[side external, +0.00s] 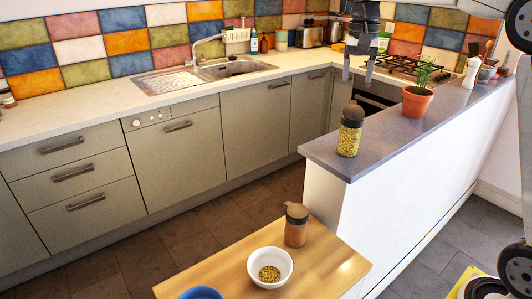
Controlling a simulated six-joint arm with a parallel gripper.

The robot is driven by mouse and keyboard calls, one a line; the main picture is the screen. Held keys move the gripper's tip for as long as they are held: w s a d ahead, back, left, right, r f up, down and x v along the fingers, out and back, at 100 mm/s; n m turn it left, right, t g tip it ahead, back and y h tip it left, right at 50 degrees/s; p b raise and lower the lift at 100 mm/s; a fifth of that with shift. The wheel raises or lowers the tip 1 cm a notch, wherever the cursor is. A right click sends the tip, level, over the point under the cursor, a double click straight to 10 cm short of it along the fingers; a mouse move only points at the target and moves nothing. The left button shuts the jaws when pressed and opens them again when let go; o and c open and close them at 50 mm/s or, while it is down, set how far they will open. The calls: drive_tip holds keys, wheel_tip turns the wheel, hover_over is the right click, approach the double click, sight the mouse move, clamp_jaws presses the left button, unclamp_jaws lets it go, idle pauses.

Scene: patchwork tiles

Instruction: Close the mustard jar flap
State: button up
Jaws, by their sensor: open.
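Two lidded jars are in view, and I cannot tell for certain which is the mustard jar. A glass jar (348,141) with yellow-green contents and a dark lid (353,113) stands upright on the grey ledge near its front end. A brown-filled jar (295,233) with a brown lid (297,212) stands on the wooden table. The flaps are too small to read clearly. My gripper (358,80) points down with fingers apart and empty. It shows above the ledge jar in the picture, apart from it.
A white bowl (286,256) of yellow-green bits and a blue bowl (201,293) are on the wooden table (225,271). A potted plant (416,103) stands farther along the grey ledge (386,128). A sink (235,68) is at the back.

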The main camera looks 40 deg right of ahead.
sight(353, 101)
drive_tip(key=shift+f, duration=2.8)
clamp_jaws()
